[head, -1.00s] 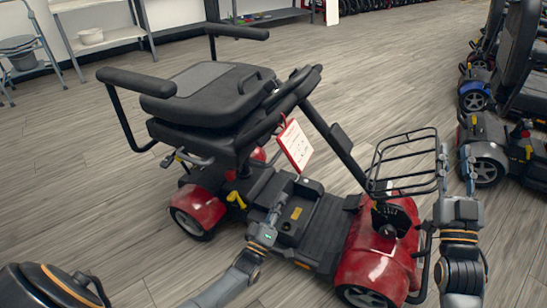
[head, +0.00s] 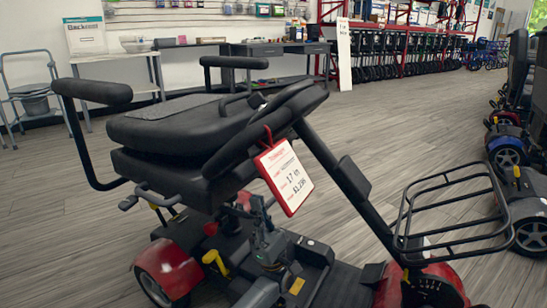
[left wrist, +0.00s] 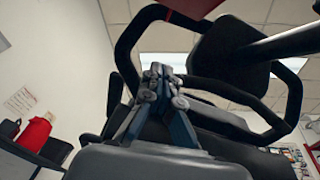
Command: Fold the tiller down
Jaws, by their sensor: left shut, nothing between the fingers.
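The red scooter's black tiller (head: 335,170) slants up and left from the front end. Its looped handlebar (head: 278,112) lies against or just over the front edge of the black seat (head: 185,125); I cannot tell whether they touch. A red-edged price tag (head: 285,178) hangs from the handlebar. My left gripper (head: 258,205) is shut and empty, pointing up under the handlebar, left of the tiller post and above the deck. In the left wrist view, its closed fingers (left wrist: 166,75) point toward the handlebar loop (left wrist: 128,50), seen from below against the ceiling. My right gripper is out of view.
A wire basket (head: 455,215) sticks out at the scooter's front. Armrests (head: 92,90) flank the seat. Other scooters (head: 515,170) stand along the right. A walker-like chair (head: 35,95) and tables stand at the back left. Open wooden floor (head: 400,130) lies behind the scooter.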

